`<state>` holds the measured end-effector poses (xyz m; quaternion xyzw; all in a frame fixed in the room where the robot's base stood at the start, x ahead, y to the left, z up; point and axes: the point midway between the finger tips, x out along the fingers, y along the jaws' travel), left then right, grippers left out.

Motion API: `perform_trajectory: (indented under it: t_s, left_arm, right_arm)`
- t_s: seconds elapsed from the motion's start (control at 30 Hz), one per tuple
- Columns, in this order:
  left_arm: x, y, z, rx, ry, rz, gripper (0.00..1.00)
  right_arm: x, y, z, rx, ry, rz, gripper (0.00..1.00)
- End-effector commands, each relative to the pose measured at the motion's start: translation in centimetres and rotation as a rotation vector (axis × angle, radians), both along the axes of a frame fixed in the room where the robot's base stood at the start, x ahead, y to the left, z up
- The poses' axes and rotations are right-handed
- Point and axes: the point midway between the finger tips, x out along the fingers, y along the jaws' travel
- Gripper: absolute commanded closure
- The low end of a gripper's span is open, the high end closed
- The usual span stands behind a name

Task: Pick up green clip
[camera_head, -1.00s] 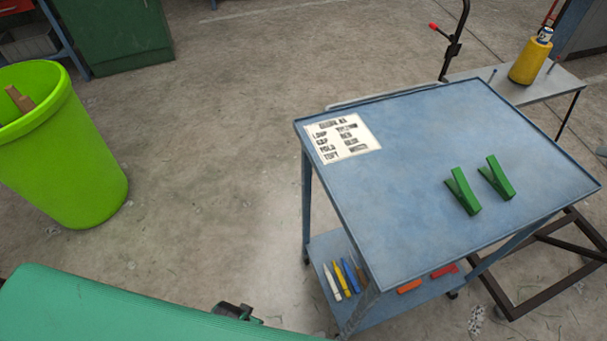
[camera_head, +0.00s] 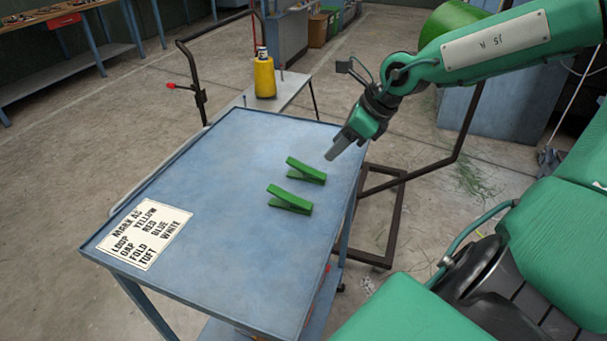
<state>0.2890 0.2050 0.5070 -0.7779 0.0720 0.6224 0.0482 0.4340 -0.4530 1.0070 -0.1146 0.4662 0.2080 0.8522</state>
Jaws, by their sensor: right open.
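Two green clips lie apart on the blue cart top (camera_head: 215,185). The nearer green clip (camera_head: 290,199) is near the middle right of the top. The farther green clip (camera_head: 306,170) is a little behind it, close to the right edge. My right gripper (camera_head: 333,153) comes in from the upper right and hangs just to the right of and above the farther clip. It is apart from both clips, with nothing seen between its fingers. The gap between its fingers is hard to see at this angle. My left gripper does not show.
A white printed sheet (camera_head: 145,233) lies on the cart's near left corner. A yellow bottle (camera_head: 264,76) stands on a grey platform behind the cart. A dark metal frame (camera_head: 385,215) stands on the floor to the right. The left half of the top is mostly clear.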

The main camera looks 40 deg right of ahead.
Motion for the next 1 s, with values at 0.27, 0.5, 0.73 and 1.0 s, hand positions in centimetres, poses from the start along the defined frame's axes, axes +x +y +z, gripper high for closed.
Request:
perform_trajectory:
  t_s: [0.27, 0.5, 0.73, 1.0]
  left_arm:
    - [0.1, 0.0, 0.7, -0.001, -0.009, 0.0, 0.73]
    - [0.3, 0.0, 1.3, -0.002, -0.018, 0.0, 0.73]
    - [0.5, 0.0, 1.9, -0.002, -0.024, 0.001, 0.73]
    - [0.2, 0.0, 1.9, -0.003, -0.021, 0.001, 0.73]
  right_arm:
    - [1.4, 0.7, -2.7, 0.002, 0.003, 0.0, 0.55]
    - [2.6, 1.2, -4.6, 0.001, 0.003, -0.002, 0.55]
    - [3.1, 1.5, -5.3, 0.001, 0.0, -0.002, 0.55]
    - [4.0, 1.6, -6.5, 0.002, 0.002, -0.001, 0.55]
